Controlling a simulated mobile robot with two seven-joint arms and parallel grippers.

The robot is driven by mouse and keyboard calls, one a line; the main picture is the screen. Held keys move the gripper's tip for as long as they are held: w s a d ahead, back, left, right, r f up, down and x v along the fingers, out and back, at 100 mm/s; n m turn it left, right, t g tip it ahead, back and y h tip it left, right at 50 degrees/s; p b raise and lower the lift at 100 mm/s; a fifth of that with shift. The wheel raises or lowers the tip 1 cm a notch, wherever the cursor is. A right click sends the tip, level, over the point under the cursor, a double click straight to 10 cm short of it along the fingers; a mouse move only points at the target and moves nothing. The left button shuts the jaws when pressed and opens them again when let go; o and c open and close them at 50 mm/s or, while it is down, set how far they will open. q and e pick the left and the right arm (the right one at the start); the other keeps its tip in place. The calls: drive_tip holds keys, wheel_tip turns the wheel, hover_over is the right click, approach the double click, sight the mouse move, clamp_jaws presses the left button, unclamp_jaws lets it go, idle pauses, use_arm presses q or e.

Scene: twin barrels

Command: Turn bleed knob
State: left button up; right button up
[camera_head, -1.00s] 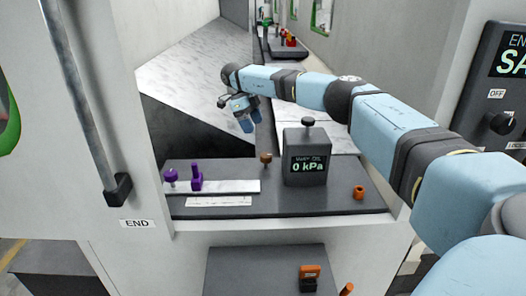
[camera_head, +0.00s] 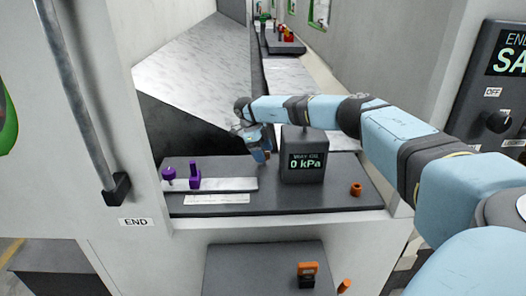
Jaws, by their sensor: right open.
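A dark gauge box (camera_head: 304,167) reading "0 kPa" stands on the dark panel (camera_head: 330,196). My right gripper (camera_head: 261,152) is open, pointing down just left of the box. A small brown knob left of the box is now mostly hidden by the gripper; I cannot tell whether they touch. The black knob on top of the box is hidden by my arm. An orange knob (camera_head: 356,189) sits at the panel's right. No label shows which one is the bleed knob. My left gripper is out of view.
Two purple parts, a knob (camera_head: 169,174) and a post (camera_head: 195,176), stand at a pale strip (camera_head: 235,184) on the panel's left. A grey vertical bar (camera_head: 80,100) is at the left. A dark switch box (camera_head: 497,90) is at the right.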

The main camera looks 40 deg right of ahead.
drive_tip(key=c, duration=0.9)
